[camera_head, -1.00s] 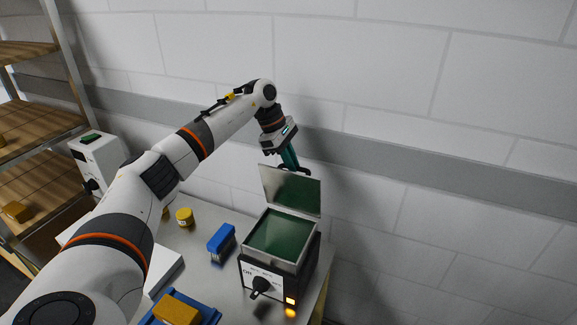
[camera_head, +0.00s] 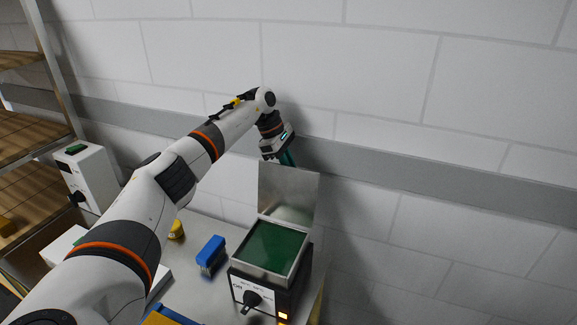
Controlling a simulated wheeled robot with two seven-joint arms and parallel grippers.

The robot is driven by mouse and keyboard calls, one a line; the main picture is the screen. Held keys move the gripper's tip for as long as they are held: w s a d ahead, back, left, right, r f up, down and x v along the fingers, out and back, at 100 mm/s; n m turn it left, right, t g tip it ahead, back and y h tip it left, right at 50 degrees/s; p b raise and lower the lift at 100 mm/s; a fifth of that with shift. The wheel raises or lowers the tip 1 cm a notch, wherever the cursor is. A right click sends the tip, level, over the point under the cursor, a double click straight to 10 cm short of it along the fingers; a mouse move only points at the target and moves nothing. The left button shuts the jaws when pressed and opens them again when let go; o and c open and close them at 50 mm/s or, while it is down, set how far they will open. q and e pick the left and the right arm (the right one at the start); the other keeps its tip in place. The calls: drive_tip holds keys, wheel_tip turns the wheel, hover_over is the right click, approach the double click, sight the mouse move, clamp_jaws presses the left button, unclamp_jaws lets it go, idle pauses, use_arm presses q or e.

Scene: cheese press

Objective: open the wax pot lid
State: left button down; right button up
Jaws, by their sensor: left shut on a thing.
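The wax pot (camera_head: 266,285) is a dark box with a white front panel, a black knob and a lit orange lamp. Green wax (camera_head: 272,247) shows inside its square metal rim. Its lid (camera_head: 288,192), a flat grey metal plate, stands up steeply at the back edge of the pot, so the pot is open. My left gripper (camera_head: 288,159) is behind the top edge of the lid. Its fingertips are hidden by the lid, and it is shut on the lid. My right gripper is out of view.
A blue brush-like block (camera_head: 211,252) and a yellow jar (camera_head: 176,230) stand on the table left of the pot. A white box with a knob (camera_head: 90,178) is further left, beside a wooden-shelved rack (camera_head: 40,130). The tiled wall is close behind.

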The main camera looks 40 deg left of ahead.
use_arm(q)
drive_tip(key=shift+s+f, duration=0.15)
drive_tip(key=shift+f, duration=0.25)
drive_tip(key=c, duration=1.5)
unclamp_jaws()
drive_tip(key=shift+r, duration=0.1)
drive_tip(key=shift+o, duration=0.2)
drive_tip(key=b+v, duration=0.1)
drive_tip(key=v, duration=1.1)
drive_tip(key=shift+w, duration=0.2)
